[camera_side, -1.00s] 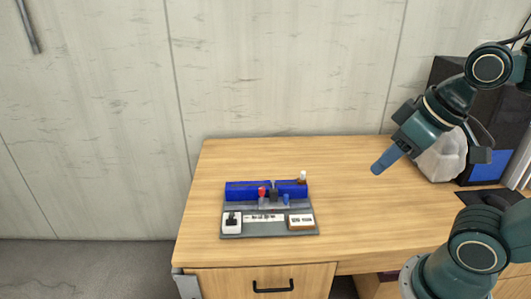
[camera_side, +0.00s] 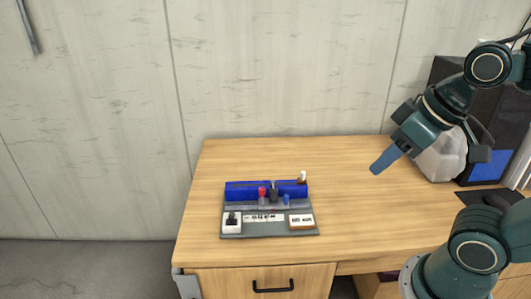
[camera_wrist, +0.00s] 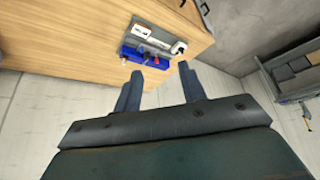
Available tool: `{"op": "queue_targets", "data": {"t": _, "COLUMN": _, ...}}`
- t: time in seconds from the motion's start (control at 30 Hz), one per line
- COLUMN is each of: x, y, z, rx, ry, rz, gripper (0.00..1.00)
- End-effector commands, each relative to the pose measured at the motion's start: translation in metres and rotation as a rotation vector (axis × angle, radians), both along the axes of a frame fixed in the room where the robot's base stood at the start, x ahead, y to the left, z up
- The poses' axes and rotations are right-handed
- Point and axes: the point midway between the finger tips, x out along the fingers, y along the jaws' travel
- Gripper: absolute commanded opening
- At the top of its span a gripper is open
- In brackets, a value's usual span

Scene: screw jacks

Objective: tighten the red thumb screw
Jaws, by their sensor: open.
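The red thumb screw (camera_side: 262,192) stands upright on a grey fixture plate (camera_side: 252,229), in front of a blue block (camera_side: 243,191). In the wrist view it is a small red spot (camera_wrist: 155,58) at the edge of the blue block. A dark part (camera_side: 273,192) and a blue screw (camera_side: 286,199) stand to its right. My gripper (camera_side: 377,171) is in the air above the desk, well to the right of the fixture. The wrist view shows its two fingers (camera_wrist: 158,80) apart with nothing between them.
The plate also carries a white box with a black switch (camera_side: 232,221), a label strip and a white-topped block (camera_side: 301,221). A small white-topped part (camera_side: 302,177) stands behind. A dark case (camera_side: 490,120) and a pale bag (camera_side: 443,157) are at right. The desk (camera_side: 350,220) between is clear.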

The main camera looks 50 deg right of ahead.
Motion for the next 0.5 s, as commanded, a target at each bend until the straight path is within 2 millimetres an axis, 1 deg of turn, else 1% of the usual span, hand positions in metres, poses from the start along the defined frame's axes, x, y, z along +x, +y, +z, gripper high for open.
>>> {"op": "queue_targets", "data": {"t": 0.17, "x": 0.009, "y": -0.001, "z": 0.004, "rx": -0.026, "ry": 0.015, "rz": 0.047, "gripper": 0.41}}
{"op": "queue_targets", "data": {"t": 0.27, "x": 0.020, "y": -0.001, "z": 0.009, "rx": -0.058, "ry": 0.032, "rz": 0.105, "gripper": 0.41}}
{"op": "queue_targets", "data": {"t": 0.37, "x": 0.035, "y": -0.002, "z": 0.014, "rx": -0.098, "ry": 0.054, "rz": 0.186, "gripper": 0.41}}
{"op": "queue_targets", "data": {"t": 0.5, "x": 0.062, "y": -0.005, "z": 0.020, "rx": -0.163, "ry": 0.091, "rz": 0.325, "gripper": 0.41}}
